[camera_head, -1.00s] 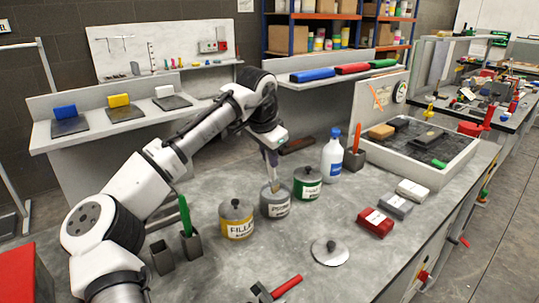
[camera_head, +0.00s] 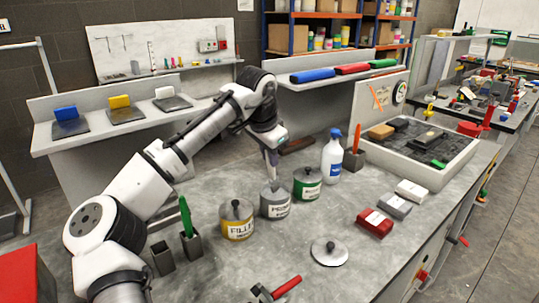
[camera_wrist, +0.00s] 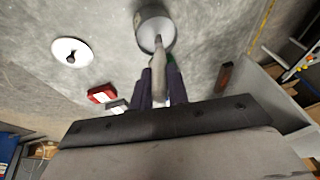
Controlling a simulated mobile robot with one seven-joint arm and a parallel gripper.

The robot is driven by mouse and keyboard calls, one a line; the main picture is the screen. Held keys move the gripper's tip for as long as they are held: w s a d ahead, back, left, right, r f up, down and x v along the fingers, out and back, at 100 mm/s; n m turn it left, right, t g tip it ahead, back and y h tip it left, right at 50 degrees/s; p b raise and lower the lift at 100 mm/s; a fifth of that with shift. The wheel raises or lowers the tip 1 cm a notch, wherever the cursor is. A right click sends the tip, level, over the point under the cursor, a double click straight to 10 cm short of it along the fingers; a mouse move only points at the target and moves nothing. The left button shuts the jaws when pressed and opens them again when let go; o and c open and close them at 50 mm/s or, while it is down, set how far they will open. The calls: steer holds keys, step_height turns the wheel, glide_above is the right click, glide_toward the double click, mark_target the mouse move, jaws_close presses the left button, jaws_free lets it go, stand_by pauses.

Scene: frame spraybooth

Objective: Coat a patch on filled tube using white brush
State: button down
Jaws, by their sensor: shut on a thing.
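My gripper (camera_wrist: 160,88) is shut on the pale handle of the white brush (camera_wrist: 158,66). In the wrist view the brush reaches into the mouth of the grey pot (camera_wrist: 144,27); its tip is hidden. In the head view my gripper (camera_head: 269,150) hangs above the same pot (camera_head: 274,206), whose label seems to read primer, with the brush (camera_head: 273,172) pointing down into it. I cannot identify the filled tube.
A lidded yellow filler pot (camera_head: 236,222) and a lidded green pot (camera_head: 307,185) flank the grey pot. A white spray bottle (camera_head: 332,158) stands behind. Red (camera_head: 374,223) and grey (camera_head: 395,206) blocks lie right. A green-handled tool (camera_head: 186,216) stands in a holder at left.

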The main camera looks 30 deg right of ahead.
steer(key=shift+r+p, duration=2.8)
steer(key=shift+r, duration=0.35)
steer(key=shift+f, duration=0.1)
